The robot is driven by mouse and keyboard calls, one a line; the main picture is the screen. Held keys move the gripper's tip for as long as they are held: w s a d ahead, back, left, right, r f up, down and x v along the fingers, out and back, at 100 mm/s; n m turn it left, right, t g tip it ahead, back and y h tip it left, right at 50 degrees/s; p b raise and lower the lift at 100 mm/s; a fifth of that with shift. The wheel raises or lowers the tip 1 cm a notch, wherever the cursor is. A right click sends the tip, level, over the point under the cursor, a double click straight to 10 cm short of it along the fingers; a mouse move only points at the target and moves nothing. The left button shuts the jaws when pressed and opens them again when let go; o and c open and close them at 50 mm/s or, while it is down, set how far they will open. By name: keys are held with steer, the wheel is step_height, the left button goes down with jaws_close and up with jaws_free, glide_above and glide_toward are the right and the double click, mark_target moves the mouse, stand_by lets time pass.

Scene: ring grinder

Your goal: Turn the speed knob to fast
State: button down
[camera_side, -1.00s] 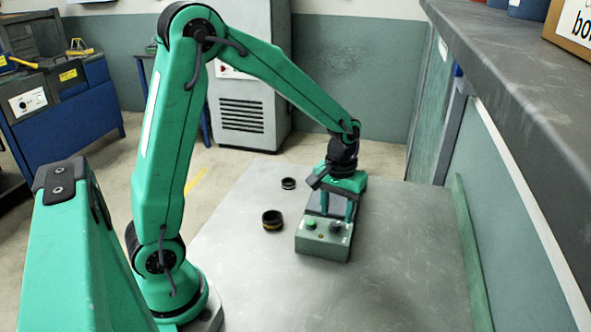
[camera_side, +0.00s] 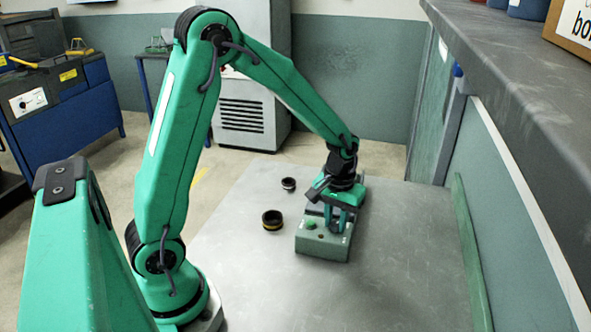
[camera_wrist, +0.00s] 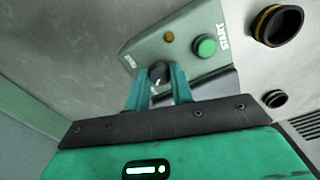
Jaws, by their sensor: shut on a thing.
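The grinder's grey-green control box (camera_side: 320,247) stands on the table, and it also shows in the wrist view (camera_wrist: 150,43). The black speed knob (camera_wrist: 158,71) has a light pointer mark and sits between my two green fingers. My gripper (camera_wrist: 157,78) is shut on the knob, with one finger on each side. In the side view my gripper (camera_side: 336,222) comes down onto the top of the box from above, and its fingers mostly hide the knob there. The knob's speed markings cannot be read.
A green START button (camera_wrist: 207,47) and an amber lamp (camera_wrist: 169,36) are close to the knob. Two dark rings, a larger one (camera_side: 272,219) and a smaller one (camera_side: 289,184), lie left of the box. The table is clear in front of it.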

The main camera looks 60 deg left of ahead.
steer(key=shift+m, duration=0.5)
steer(key=m, duration=1.1)
steer(key=shift+m, duration=2)
steer(key=c, duration=1.2)
jaws_free()
